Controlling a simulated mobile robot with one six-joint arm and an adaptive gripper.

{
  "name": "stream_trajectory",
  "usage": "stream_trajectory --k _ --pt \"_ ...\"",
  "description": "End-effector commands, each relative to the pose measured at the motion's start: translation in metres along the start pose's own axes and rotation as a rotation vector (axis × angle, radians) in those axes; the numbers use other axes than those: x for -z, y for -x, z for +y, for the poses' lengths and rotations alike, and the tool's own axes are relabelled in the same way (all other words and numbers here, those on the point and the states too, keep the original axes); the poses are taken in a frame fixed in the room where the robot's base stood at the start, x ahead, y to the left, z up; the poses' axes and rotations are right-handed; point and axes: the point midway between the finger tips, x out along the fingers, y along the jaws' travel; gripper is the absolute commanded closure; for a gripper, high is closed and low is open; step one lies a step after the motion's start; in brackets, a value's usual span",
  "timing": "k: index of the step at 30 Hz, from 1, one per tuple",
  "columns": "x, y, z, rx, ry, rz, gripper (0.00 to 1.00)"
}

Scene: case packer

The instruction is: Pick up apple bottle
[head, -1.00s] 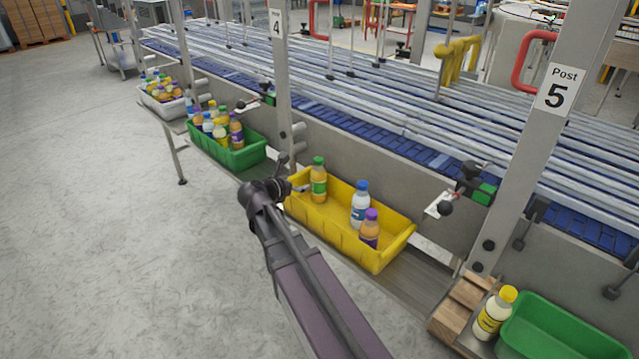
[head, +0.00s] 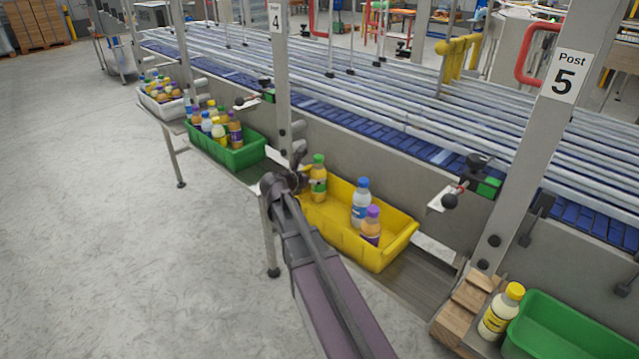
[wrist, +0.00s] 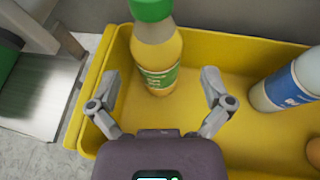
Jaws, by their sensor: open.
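The apple bottle, with a green cap, green label and yellow-orange juice (head: 318,180), stands upright at the left end of the yellow crate (head: 345,237). In the wrist view the bottle (wrist: 156,55) stands just ahead of my gripper (wrist: 161,80), roughly centred between its two spread fingers. My gripper (head: 300,172) is open and empty, over the left end of the crate. The fingers show no clear contact with the bottle. The bottle's cap is partly cut off at the top of the wrist view.
A blue-capped bottle (head: 361,203) and a purple-capped bottle (head: 371,226) stand to the right in the same crate. Post 4 (head: 279,80) rises close behind my gripper. A green crate (head: 247,155) of bottles is to the left. The conveyor wall is behind.

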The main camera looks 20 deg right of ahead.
Motion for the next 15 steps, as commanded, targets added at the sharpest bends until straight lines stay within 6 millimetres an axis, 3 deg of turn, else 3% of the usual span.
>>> stream_trajectory --k 9,15 --pt "0.000 -0.001 0.000 0.000 0.000 0.000 0.00" --pt "0.004 -0.015 0.003 0.001 -0.001 0.000 0.00"
